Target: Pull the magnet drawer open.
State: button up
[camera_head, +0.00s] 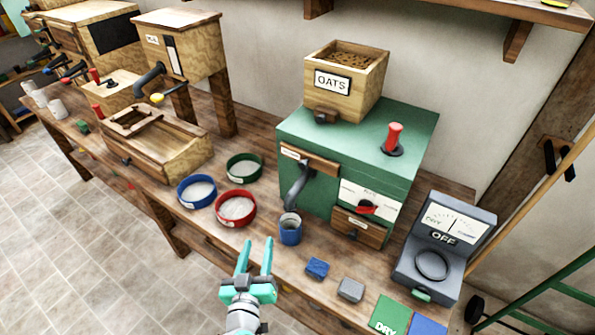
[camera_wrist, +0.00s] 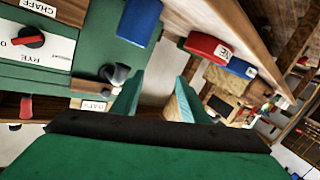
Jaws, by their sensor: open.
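A green mill (camera_head: 355,150) stands on the bench. A small wooden drawer (camera_head: 357,228) with a dark knob sits low at the right of its front, under a white dial plate (camera_head: 370,201); it looks shut. Another wooden piece (camera_head: 309,159) with a small label is set high at the left of the front. I cannot read which label names the magnet drawer. My gripper (camera_head: 255,258) is open and empty, in front of the bench edge, left of and apart from the small drawer. In the wrist view my gripper's fingers (camera_wrist: 157,103) are spread, with the dial plate (camera_wrist: 35,45) to their left.
A blue cup (camera_head: 290,229) stands before the mill, beside red (camera_head: 236,208), blue (camera_head: 197,191) and green (camera_head: 244,166) sieves. A blue block (camera_head: 317,268), a grey block (camera_head: 350,289) and a grey meter (camera_head: 443,250) are at the right. The floor at left is clear.

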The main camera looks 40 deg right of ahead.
jog(key=w+d+r+m+g+h, duration=0.2)
jog(key=d+r+m+h, duration=0.15)
jog(key=r, duration=0.25)
jog(key=m+g+h, duration=0.3)
jog(key=m+g, duration=0.1)
jog(key=m, duration=0.1)
send_near(302, 166)
jog(key=x, duration=0.8)
jog(key=shift+a+r, duration=0.1)
grip_shut()
